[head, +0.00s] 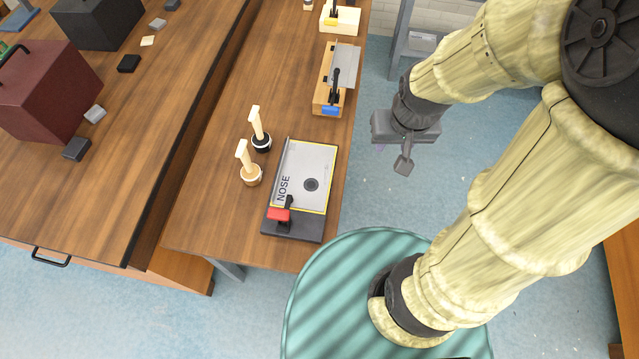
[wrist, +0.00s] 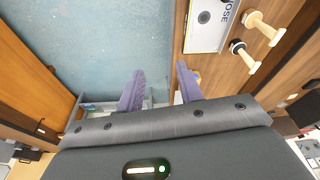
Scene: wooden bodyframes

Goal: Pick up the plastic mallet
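Two mallet-like tools with cream handles stand upright on the wooden bench. The farther one (head: 258,129) has a black lower end; the nearer one (head: 248,165) has a tan lower end. I cannot tell which is the plastic mallet. In the wrist view, the black-ended one (wrist: 243,54) and the tan-ended one (wrist: 262,26) show at the upper right. My gripper (head: 393,156) hangs over the floor to the right of the bench, apart from both tools. In the wrist view its purple fingers (wrist: 160,70) are spread with nothing between them.
A plate marked NOSE (head: 306,176) with a red-handled clamp (head: 280,213) lies right of the tools. A wooden fixture with a blue-tipped clamp (head: 330,104) is farther back. A dark red box (head: 45,92) stands on the left table. The bench left of the tools is clear.

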